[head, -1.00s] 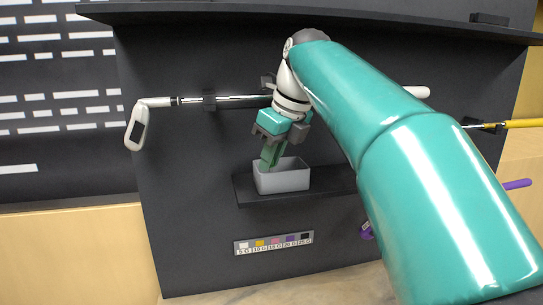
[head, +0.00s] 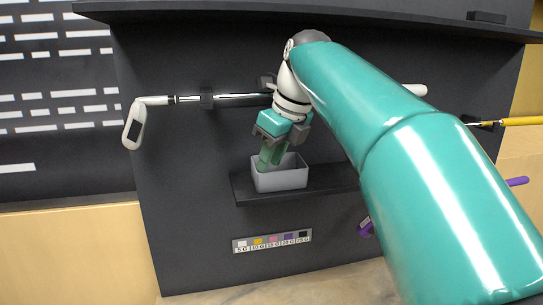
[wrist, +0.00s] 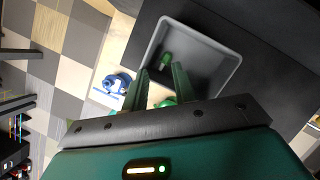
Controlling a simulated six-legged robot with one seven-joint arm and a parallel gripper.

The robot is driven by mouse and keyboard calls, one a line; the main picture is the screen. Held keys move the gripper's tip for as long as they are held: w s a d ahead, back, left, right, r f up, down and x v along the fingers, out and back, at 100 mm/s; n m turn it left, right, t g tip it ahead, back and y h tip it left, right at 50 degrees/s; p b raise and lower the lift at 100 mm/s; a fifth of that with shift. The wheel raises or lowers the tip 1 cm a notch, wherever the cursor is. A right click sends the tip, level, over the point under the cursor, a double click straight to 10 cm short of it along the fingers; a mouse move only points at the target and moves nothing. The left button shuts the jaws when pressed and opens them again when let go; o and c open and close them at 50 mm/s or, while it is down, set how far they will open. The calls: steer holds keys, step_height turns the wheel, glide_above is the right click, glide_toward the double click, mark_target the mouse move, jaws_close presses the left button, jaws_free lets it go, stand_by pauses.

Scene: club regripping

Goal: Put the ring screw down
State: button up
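My gripper (head: 267,162) points down into a grey open bin (head: 280,182) on the dark shelf. Its two green fingers are spread apart. In the wrist view my gripper (wrist: 161,68) shows the same gap, with nothing clearly held between the tips. A small green piece (wrist: 165,60) lies inside the bin just beyond the fingertips. It looks like the ring screw, but it is too small to be sure. The bin's wall (wrist: 229,79) surrounds it. The head view hides the inside of the bin.
A white-headed club (head: 135,125) lies level on holders on the dark panel, close behind my gripper. A narrow dark shelf (head: 330,177) carries the bin. A strip of coloured weight labels (head: 272,241) is below.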

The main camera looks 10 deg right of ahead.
steer(key=shift+w+a+f, duration=0.1)
steer(key=shift+a+f, duration=0.35)
steer(key=shift+f, duration=0.25)
steer(key=shift+w+r, duration=0.15)
steer(key=shift+r, duration=0.35)
steer(key=v, duration=0.8)
steer(key=s+f+n+h, duration=0.1)
steer(key=s+f+n, duration=0.5)
steer(key=f+n, duration=0.3)
steer(key=s+f+n+t, duration=0.1)
steer(key=s+f+n, duration=0.6)
steer(key=f+n, duration=0.3)
steer(key=s+f+n+h, duration=0.1)
steer(key=s+f+n, duration=0.6)
steer(key=f, duration=0.5)
steer(key=n, duration=0.2)
steer(key=shift+d+f+n+t+h, duration=0.25)
steer(key=shift+f+n+t+h, duration=0.05)
steer(key=shift+f+t, duration=0.1)
